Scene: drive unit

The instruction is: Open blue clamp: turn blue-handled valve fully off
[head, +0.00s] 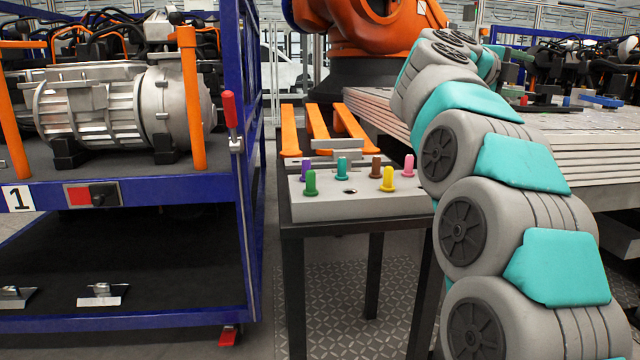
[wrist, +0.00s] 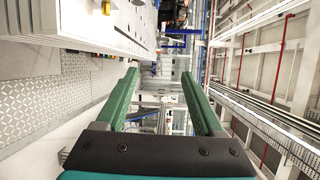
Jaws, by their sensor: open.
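A flat blue part (head: 600,101), possibly the blue handle, lies on top of the layered metal bench at the right in the head view. It is small there, and I cannot tell its turn position. My gripper (wrist: 158,74) shows in the wrist view with two green fingers spread apart and nothing between them. In the head view my arm rises at the right and its far end is over the bench, left of the blue part. I cannot make out my fingers there. No blue handle is clear between or near the fingers in the wrist view.
A small table (head: 370,205) with coloured pegs stands left of my arm. A blue-framed cart (head: 130,190) with a motor (head: 110,105) and a red-handled lever (head: 230,108) is at the left. An orange robot arm (head: 370,25) stands behind. Dark parts crowd the bench (head: 560,140).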

